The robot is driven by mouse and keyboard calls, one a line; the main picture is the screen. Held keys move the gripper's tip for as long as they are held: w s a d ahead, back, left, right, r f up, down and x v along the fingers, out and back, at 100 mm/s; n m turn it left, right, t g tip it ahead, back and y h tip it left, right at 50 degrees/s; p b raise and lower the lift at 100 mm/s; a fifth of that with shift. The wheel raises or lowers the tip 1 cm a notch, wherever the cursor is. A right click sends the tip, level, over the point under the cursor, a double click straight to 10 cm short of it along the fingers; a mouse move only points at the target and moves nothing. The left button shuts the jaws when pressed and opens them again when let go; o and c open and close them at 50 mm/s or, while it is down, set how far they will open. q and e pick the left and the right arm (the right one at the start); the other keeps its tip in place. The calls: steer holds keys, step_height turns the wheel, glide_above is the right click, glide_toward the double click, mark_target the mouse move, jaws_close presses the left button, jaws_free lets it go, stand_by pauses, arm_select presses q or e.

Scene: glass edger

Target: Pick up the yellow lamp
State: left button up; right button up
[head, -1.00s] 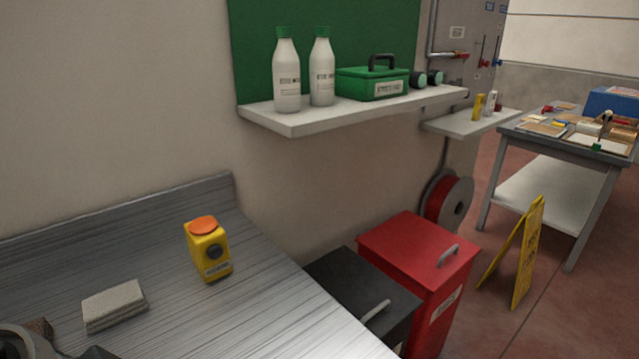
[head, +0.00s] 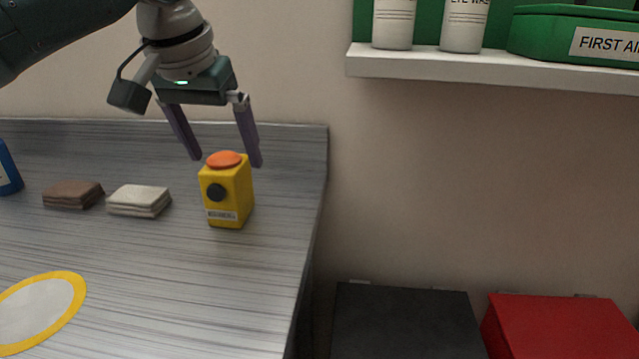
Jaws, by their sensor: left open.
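The yellow lamp (head: 232,200) stands upright on the grey metal bench. It has an orange top, a dark round knob on its front and a small label. My left gripper (head: 228,162) comes in from the upper left, pointing down, with its two purple fingers spread. The fingertips are close to the lamp's top, one at its upper left and one at its upper right. The picture does not settle whether they touch it. The gripper holds nothing. My right gripper is not in view.
A white pad (head: 139,201) and a brown pad (head: 73,194) lie left of the lamp. A yellow-rimmed disc (head: 68,303) is at the front left. A blue object (head: 7,170) is at the left edge. A white shelf (head: 480,73) with bottles hangs at right, above black (head: 405,318) and red (head: 560,326) bins.

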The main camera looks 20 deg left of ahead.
mark_target(220, 154)
arm_select(q)
steer(key=shift+w+a+r+n, duration=0.4)
steer(key=shift+a+r, duration=0.1)
steer(key=shift+a, duration=0.05)
steer(key=shift+w+a, duration=0.2)
steer(key=shift+a, duration=0.1)
steer(key=x, duration=0.2)
steer(key=b+x, duration=0.1)
steer(key=x, duration=0.1)
steer(key=shift+a+r, duration=0.1)
steer(key=shift+a, duration=0.2)
steer(key=x, duration=0.1)
steer(key=b+x, duration=0.1)
steer(key=x, duration=0.2)
steer(key=shift+s+a+b, duration=0.15)
steer(key=shift+s+b, duration=0.1)
steer(key=shift+b, duration=0.1)
steer(key=shift+w+f, duration=0.25)
steer(key=shift+f, duration=0.4)
jaws_close()
